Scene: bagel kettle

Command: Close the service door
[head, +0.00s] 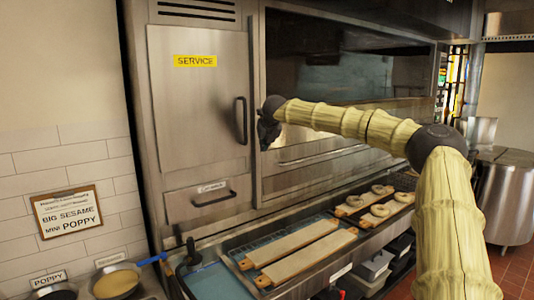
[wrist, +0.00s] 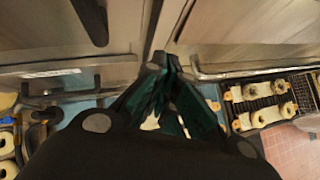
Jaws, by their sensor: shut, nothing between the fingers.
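The service door (head: 195,100) is a steel panel with a yellow SERVICE label (head: 195,61) and a dark vertical handle (head: 241,120) near its right edge. In the head view it looks flush or nearly flush with the cabinet front; I cannot tell if a small gap is left. My gripper (head: 268,122) is just right of the handle, in front of the cabinet's right edge. In the wrist view the gripper (wrist: 163,66) is shut and empty, with its tips by a dark vertical seam. The door's handle (wrist: 92,20) shows at upper left there.
A drawer (head: 201,197) with a handle is below the door. A wet counter (head: 228,245) with long boards (head: 300,250) and bagels (head: 380,210) runs below my arm. A glass-fronted oven (head: 335,70) is to the right. Bowls (head: 116,283) stand at lower left.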

